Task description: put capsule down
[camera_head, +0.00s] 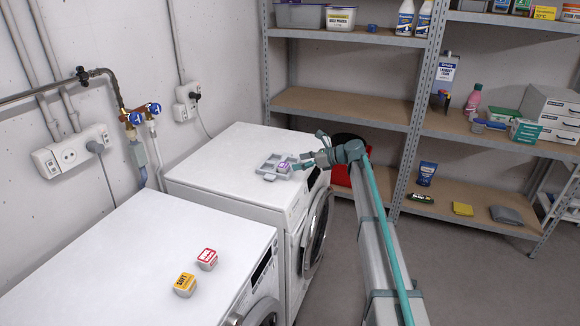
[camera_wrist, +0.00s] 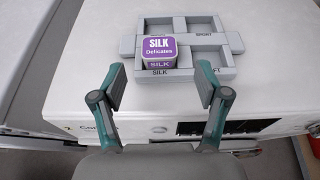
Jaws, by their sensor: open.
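A purple and white capsule marked SILK Delicates (camera_wrist: 160,50) sits upright in the front-left compartment of a grey tray (camera_wrist: 127,45), just behind the label SILK. The capsule also shows in the head view (camera_head: 284,168), with the tray (camera_head: 268,176) on the far washer. My gripper (camera_wrist: 160,83) is open, its two fingers apart and empty, on the near side of the capsule and not touching it. In the head view my gripper (camera_head: 304,162) is just right of the tray. The right finger partly covers the front-right label; SPORT shows at the back right.
A yellow capsule (camera_head: 185,285) and a red and white capsule (camera_head: 207,259) stand on the near washer (camera_head: 110,260). The far washer (camera_head: 235,150) has clear top around the tray. Metal shelves with bottles and boxes stand behind and right.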

